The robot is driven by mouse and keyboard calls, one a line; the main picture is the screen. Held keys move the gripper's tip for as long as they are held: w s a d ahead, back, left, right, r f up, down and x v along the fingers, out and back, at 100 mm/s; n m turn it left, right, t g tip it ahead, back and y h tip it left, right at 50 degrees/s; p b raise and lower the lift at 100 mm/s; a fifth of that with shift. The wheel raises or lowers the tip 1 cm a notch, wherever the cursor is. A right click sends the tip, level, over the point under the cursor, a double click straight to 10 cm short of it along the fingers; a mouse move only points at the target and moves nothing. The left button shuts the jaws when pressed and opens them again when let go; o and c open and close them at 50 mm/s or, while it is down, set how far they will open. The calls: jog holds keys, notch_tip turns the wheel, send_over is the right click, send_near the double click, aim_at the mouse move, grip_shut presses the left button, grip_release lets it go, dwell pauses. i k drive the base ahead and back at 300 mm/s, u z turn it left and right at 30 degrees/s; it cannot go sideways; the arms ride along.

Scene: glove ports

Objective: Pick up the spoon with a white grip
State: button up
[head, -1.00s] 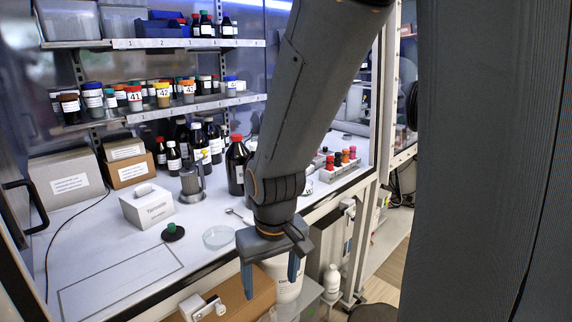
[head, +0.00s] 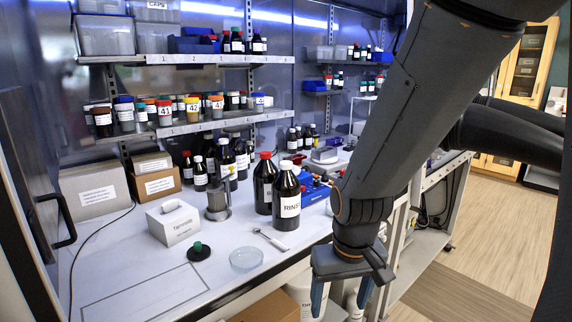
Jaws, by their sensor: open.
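The spoon (head: 268,238) lies on the white worktop, to the right of the glass dish and in front of the dark bottles. Its metal bowl end points toward the back left, and its light grip points toward the front right. My gripper (head: 338,298) hangs in front of the worktop's front edge, to the right of the spoon and nearer to me. Its two blue-tipped fingers point down, apart, with nothing between them. The spoon is in plain view and nothing touches it.
A glass dish (head: 246,258) and a green-knobbed black item (head: 198,251) lie left of the spoon. A RINSE bottle (head: 286,198) and another dark bottle (head: 264,184) stand behind it. A tissue box (head: 173,222) is further left. Shelves of jars (head: 190,127) overhang the back.

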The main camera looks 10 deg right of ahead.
aim_at(274, 242)
jog(key=z, duration=1.2)
jog(key=k, duration=0.95)
jog(key=u, duration=1)
jog(key=i, duration=1)
